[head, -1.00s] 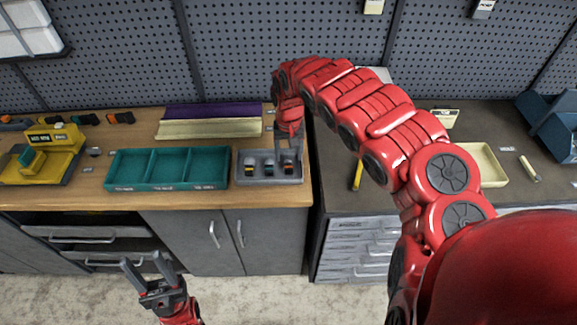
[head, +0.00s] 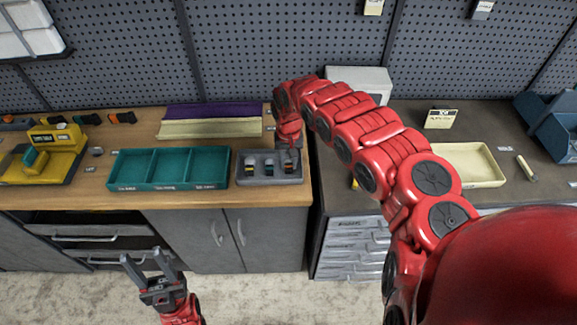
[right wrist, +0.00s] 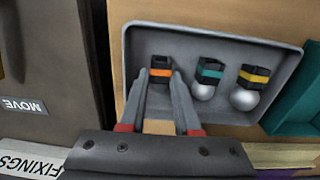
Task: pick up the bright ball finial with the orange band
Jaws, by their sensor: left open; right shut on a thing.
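The orange-banded finial (right wrist: 161,72) has a black cap end and sits at the left of a grey tray (right wrist: 215,34) in the right wrist view. Its ball is hidden between my right gripper's fingers (right wrist: 160,88), which are shut on it. In the head view this finial (head: 290,168) is small, at the tray's right end below my right gripper (head: 289,155). Beside it in the tray are a teal-banded finial (right wrist: 207,78) and a yellow-banded finial (right wrist: 247,88), both with bright silver balls. My left gripper (head: 143,262) is open and empty, in front of the cabinets.
A teal three-compartment tray (head: 168,187) stands left of the grey tray. A yellow stand (head: 45,160) is at far left. Purple and cream strips (head: 210,120) lie behind. A cream tray (head: 468,183) is on the right-hand dark counter, across a gap between the worktops.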

